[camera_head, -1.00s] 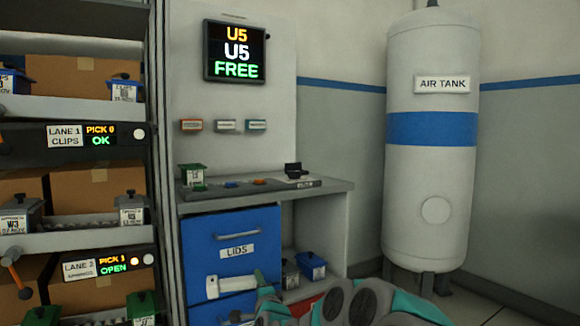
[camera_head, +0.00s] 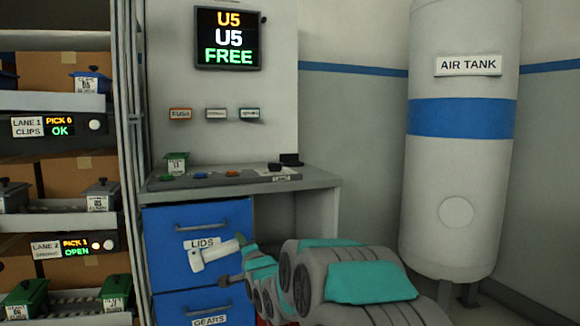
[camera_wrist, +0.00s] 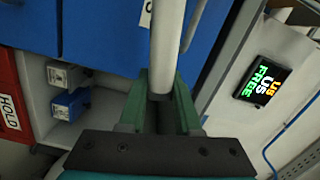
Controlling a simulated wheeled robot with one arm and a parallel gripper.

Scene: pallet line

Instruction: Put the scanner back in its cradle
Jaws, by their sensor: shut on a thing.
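My gripper (camera_head: 242,250) is shut on the pale handle of the scanner (camera_head: 213,253), in front of the blue drawers and below the worktop. In the wrist view, the scanner (camera_wrist: 168,45) runs as a light grey rod away from between the green fingers of my gripper (camera_wrist: 160,95); its far end is out of that view. A small black holder (camera_head: 290,159) stands at the back right of the worktop and may be the cradle. I cannot make out its inside.
A shelf rack with bins is at left, an air tank (camera_head: 457,150) at right. The wall screen (camera_head: 228,38) reads U5 FREE.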

